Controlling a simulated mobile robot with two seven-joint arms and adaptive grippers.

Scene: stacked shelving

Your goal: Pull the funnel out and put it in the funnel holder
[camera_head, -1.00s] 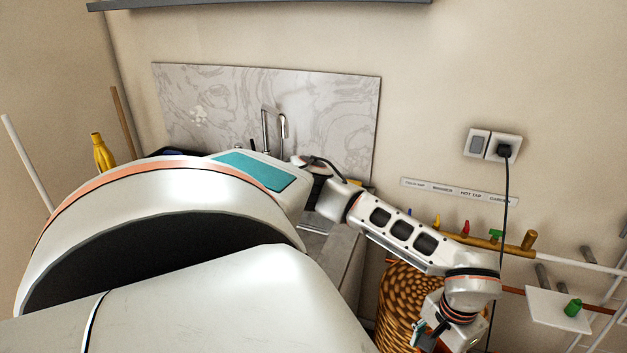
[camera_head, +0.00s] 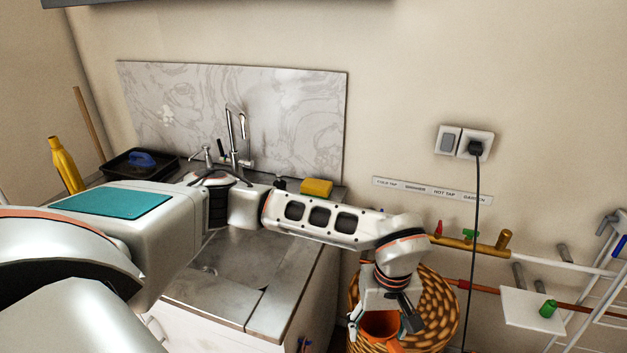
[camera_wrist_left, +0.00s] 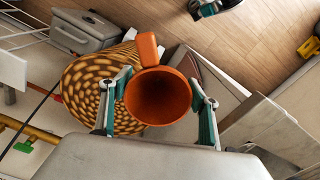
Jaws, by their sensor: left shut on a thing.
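The orange funnel (camera_head: 380,325) is held by my left gripper (camera_head: 383,322), low in front of the wicker basket (camera_head: 437,312). In the left wrist view the funnel (camera_wrist_left: 158,97) shows its round open mouth toward the camera, with a tab (camera_wrist_left: 147,48) on its rim. The left gripper's fingers (camera_wrist_left: 160,88) lie on either side of it, shut on it. The basket (camera_wrist_left: 85,98) lies behind it there. What looks like part of my right gripper (camera_wrist_left: 207,9) shows at the top edge of that view; its fingers are cut off. I cannot make out a funnel holder for certain.
The sink counter (camera_head: 262,300) is left of the gripper. A black cable (camera_head: 476,215) hangs from the socket. A grey box (camera_wrist_left: 85,32) stands on the floor.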

